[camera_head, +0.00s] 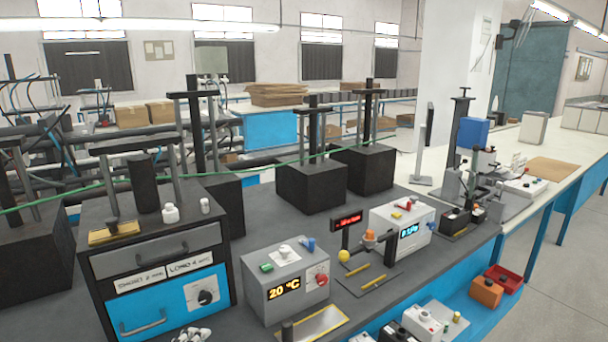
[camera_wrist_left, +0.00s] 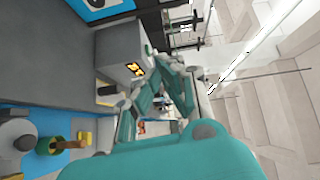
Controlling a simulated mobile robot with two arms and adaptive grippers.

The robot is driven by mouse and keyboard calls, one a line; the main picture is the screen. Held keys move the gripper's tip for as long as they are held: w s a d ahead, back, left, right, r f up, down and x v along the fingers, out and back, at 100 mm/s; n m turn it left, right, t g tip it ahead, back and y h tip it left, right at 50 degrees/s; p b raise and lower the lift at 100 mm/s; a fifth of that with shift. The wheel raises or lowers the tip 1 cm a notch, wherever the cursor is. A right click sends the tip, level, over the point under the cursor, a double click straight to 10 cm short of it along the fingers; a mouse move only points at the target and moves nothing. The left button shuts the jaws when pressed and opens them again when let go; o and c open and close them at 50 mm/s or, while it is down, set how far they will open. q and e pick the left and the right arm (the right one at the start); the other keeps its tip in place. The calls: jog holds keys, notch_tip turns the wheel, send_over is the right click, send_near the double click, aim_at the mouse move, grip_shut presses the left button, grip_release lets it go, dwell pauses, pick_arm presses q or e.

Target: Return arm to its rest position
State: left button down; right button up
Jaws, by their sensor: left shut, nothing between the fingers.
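My left gripper (camera_head: 192,336) shows only as a small grey and white piece at the bottom edge of the head view, in front of the drawer cabinet (camera_head: 158,258). In the left wrist view, the teal fingers of my left gripper (camera_wrist_left: 165,85) are shut with nothing between them. A large teal part of my own arm fills the lower middle of that view. The gripper appears apart from the grey box with the 20 °C display (camera_head: 285,285), which also shows in the wrist view (camera_wrist_left: 122,52). My right gripper is in neither view.
The dark bench top (camera_head: 265,232) carries a white meter box (camera_head: 402,225), a red-lit display (camera_head: 347,219) and black blocks with posts (camera_head: 312,184). Blue trays with small devices (camera_head: 425,322) line the front edge. Grey floor (camera_head: 560,240) is clear at right.

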pick_arm(q)
jog(key=s+f+n+g+y, duration=0.1)
jog(key=s+f+n+g, duration=0.7)
jog(key=s, duration=0.5)
jog(key=s+f+n+g+y, duration=0.1)
jog(key=s+f+n+g, duration=0.4)
jog(key=s+f+n, duration=0.6)
jog(key=s+f+m+g+b, duration=0.1)
jog(key=s+f, duration=0.1)
jog(key=f, duration=1.1)
jog(key=s+f+m+g+b, duration=0.1)
jog(key=s+f+m, duration=0.1)
jog(key=f, duration=1.1)
jog(key=s+a+f+g+b, duration=0.1)
jog(key=s+a+f, duration=0.2)
jog(key=s+f, duration=1.3)
jog(key=shift+s+f, duration=0.25)
jog(key=shift+f, duration=0.7)
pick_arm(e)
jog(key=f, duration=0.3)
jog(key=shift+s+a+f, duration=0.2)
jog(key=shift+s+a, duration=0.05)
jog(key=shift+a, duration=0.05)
